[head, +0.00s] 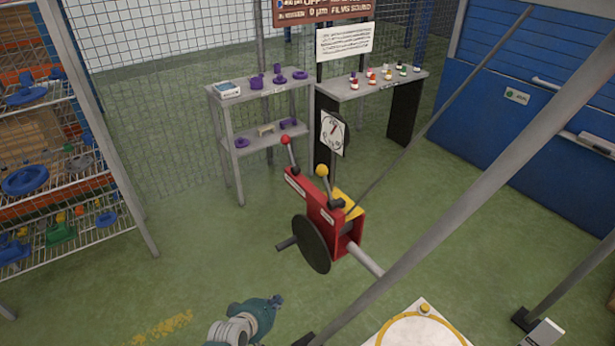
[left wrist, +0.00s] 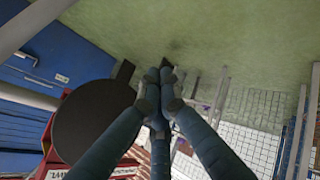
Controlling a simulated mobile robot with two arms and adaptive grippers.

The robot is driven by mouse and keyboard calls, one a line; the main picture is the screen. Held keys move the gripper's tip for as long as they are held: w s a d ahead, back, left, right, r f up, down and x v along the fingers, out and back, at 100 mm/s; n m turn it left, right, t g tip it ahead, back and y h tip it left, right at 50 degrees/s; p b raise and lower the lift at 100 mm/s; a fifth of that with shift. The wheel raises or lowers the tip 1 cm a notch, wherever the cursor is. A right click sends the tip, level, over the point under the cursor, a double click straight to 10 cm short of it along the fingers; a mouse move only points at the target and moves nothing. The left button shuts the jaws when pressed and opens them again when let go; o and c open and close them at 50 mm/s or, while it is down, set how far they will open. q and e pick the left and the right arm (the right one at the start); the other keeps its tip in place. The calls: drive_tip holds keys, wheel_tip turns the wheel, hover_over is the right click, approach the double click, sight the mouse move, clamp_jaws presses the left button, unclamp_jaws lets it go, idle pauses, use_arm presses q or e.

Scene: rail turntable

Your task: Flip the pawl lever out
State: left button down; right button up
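A red mechanism (head: 325,222) with a dark round disc (head: 311,244) stands in the middle of the head view. Two levers rise from it: a red-knobbed lever (head: 289,152) and a yellow-knobbed lever (head: 327,184). I cannot read its labels, so I cannot tell which is the pawl lever. My left gripper (head: 277,299) is below and left of the mechanism, apart from it. In the left wrist view its fingers (left wrist: 160,76) meet at the tips with nothing seen between them. The disc (left wrist: 96,120) is beside them there; neither lever is clear. My right gripper is not in view.
A grey bar (head: 480,190) crosses the right side of the head view. A round dial (head: 333,133) is behind the mechanism. Grey shelves (head: 222,106) stand behind, a wire rack (head: 95,225) at left. A white board (head: 385,335) lies at bottom right. Green floor left of the mechanism is clear.

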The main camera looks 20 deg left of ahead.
sight(327, 185)
use_arm(q)
drive_tip(key=w+r+n+t, duration=0.2)
drive_tip(key=w+r, duration=0.2)
drive_tip(key=r, duration=0.7)
drive_tip(key=w+a+r+n+t+h, duration=0.1)
drive_tip(key=w+r+n+t, duration=0.1)
drive_tip(key=r, duration=1)
drive_tip(key=w+r+n+t+b, duration=0.1)
drive_tip(key=w+r+n+t, duration=0.1)
drive_tip(key=w+r, duration=0.4)
wheel_tip(327, 185, up, 6)
drive_tip(key=shift+w+a+f+n+t+h, duration=0.15)
drive_tip(key=shift+w+a+n+t+h, duration=0.2)
drive_tip(key=shift+n, duration=0.45)
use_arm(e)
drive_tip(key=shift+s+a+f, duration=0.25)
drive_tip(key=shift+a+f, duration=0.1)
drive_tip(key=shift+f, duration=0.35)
use_arm(q)
drive_tip(key=w+d+p, duration=0.3)
drive_tip(key=w+d, duration=0.2)
drive_tip(key=w, duration=0.3)
drive_tip(key=shift+f, duration=0.15)
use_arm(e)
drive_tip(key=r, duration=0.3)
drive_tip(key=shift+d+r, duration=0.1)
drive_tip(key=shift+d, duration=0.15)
